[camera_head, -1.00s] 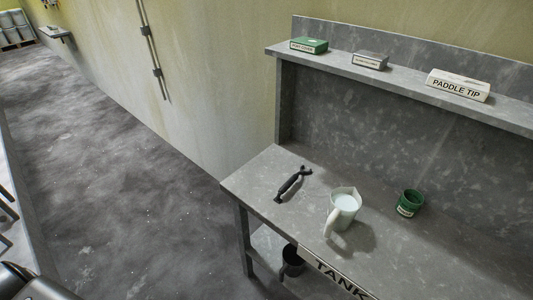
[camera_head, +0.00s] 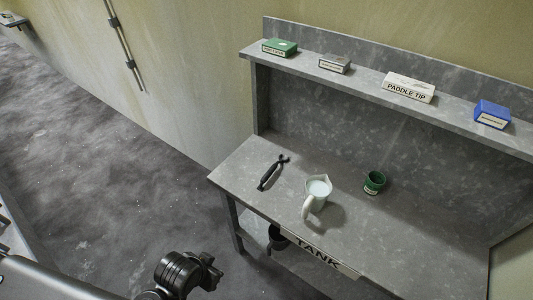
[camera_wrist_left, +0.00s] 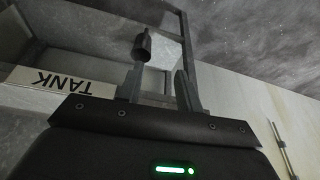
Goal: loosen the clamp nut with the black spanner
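A black tool (camera_head: 272,173), which looks like the spanner, lies flat near the left end of the grey bench (camera_head: 400,246). No clamp nut can be made out in either view. My left arm (camera_head: 180,272) reaches in at the bottom left of the head view, in front of the bench and apart from the tool. In the left wrist view my left gripper (camera_wrist_left: 158,88) has its two fingers apart with nothing between them. My right gripper is not in view.
A white jug (camera_head: 318,192) and a green cup (camera_head: 374,182) stand on the bench right of the tool. A dark pot (camera_head: 278,236) is under the bench by the TANK sign (camera_head: 318,254). The shelf (camera_head: 365,90) above holds several labelled boxes. Open floor lies left.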

